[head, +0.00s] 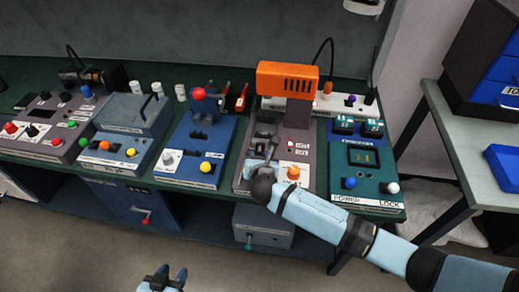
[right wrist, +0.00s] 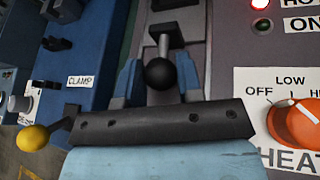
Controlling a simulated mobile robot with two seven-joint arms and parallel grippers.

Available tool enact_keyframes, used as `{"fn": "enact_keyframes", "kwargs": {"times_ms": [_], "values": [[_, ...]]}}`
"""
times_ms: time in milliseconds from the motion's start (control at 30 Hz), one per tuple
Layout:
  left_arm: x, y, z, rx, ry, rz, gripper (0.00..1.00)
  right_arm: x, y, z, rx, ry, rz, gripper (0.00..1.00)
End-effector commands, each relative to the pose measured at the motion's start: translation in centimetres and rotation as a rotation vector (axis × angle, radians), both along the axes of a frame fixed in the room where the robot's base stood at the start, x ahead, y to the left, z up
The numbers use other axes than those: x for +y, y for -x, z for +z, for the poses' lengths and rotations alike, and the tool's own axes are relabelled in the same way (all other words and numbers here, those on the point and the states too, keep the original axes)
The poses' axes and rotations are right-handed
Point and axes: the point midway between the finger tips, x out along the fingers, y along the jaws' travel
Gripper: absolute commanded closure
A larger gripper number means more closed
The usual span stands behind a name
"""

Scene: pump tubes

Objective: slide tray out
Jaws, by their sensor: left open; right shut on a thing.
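The grey heater station (head: 302,145) with an orange hood (head: 288,78) stands on the bench. Its tray handle is a round black knob (right wrist: 160,73) on a short metal rod in a dark slot. My right gripper (head: 268,160) is shut on this knob, with a blue finger on each side in the right wrist view (right wrist: 158,78). The tray itself is mostly hidden by the gripper and hood. My left gripper (head: 164,276) is open and empty, low in front of the bench.
An orange heat dial (head: 293,172) sits right of the gripper. A blue clamp station (head: 190,148) with a yellow knob is close on the left. A teal power box (head: 365,163) stands on the right. Floor space in front of the bench is clear.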

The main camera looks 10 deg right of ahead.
Motion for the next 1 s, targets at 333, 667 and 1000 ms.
{"fn": "enact_keyframes", "kwargs": {"times_ms": [333, 667, 1000], "values": [[0.1, 0.3, 4.6, -0.002, -0.011, -0.006, 0.57, 2.6, 9.1, 0.2, 0.009, 0.000, 0.001, 1.00], [0.1, 0.4, 4.8, 0.001, -0.011, -0.007, 0.57, 3.0, 10.6, -0.1, 0.004, -0.001, 0.000, 1.00], [0.2, 0.2, 5.1, -0.005, -0.011, -0.008, 0.57, 3.0, 10.5, -0.1, 0.003, 0.000, 0.001, 0.42]]}}
